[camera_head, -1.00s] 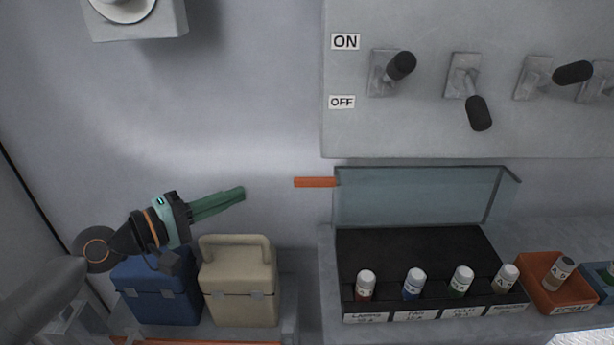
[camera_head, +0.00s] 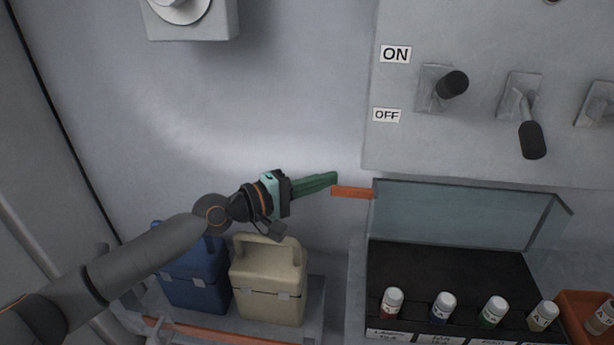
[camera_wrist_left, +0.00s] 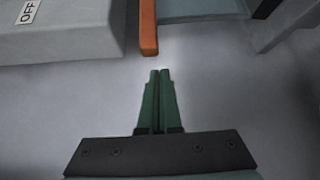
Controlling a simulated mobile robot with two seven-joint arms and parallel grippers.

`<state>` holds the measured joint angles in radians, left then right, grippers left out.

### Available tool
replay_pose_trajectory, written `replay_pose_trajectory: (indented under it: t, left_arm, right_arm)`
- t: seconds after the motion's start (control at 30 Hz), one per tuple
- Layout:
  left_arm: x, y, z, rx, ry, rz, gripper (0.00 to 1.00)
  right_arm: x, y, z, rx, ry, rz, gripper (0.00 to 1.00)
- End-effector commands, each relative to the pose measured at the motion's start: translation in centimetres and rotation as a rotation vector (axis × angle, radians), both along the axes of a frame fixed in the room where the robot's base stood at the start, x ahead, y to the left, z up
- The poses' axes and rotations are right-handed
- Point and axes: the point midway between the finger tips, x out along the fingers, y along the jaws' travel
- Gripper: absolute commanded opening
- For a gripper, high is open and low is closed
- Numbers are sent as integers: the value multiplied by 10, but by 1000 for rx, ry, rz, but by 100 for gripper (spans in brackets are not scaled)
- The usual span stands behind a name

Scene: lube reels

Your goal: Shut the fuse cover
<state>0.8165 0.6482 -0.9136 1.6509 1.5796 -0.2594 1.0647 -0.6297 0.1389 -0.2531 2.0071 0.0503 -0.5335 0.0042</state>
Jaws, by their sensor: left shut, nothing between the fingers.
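The fuse cover (camera_head: 465,214) is a clear bluish panel standing raised at the back of the black fuse box (camera_head: 440,271). An orange tab (camera_head: 353,192) sticks out to the left from its upper left corner; the tab also shows in the left wrist view (camera_wrist_left: 148,30). My left gripper (camera_head: 334,179), with green fingers, is shut and empty. Its tips are close to the tab's free end in the head view. In the left wrist view the fingertips (camera_wrist_left: 160,72) point at the tab, with a small gap seen between them. My right gripper is not in view.
Several white-capped fuses (camera_head: 444,305) stand along the front of the box. A grey switch panel (camera_head: 470,80) with levers hangs above the cover. A blue case (camera_head: 195,275) and a beige case (camera_head: 268,285) stand below my left arm. An orange bin (camera_head: 590,310) is at right.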

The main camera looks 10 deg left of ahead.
Motion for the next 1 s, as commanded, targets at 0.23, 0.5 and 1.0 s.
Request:
replay_pose_trajectory:
  t: [0.23, 0.5, 1.0]
  left_arm:
    - [-23, 2, 6, 1, 1, 1, 0]
    - [-29, 1, 4, -1, 0, 0, 0]
    - [-22, 1, 0, -2, -17, 2, 0]
  right_arm:
    - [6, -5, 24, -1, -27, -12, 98]
    - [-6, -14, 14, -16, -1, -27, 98]
    - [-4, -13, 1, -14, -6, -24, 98]
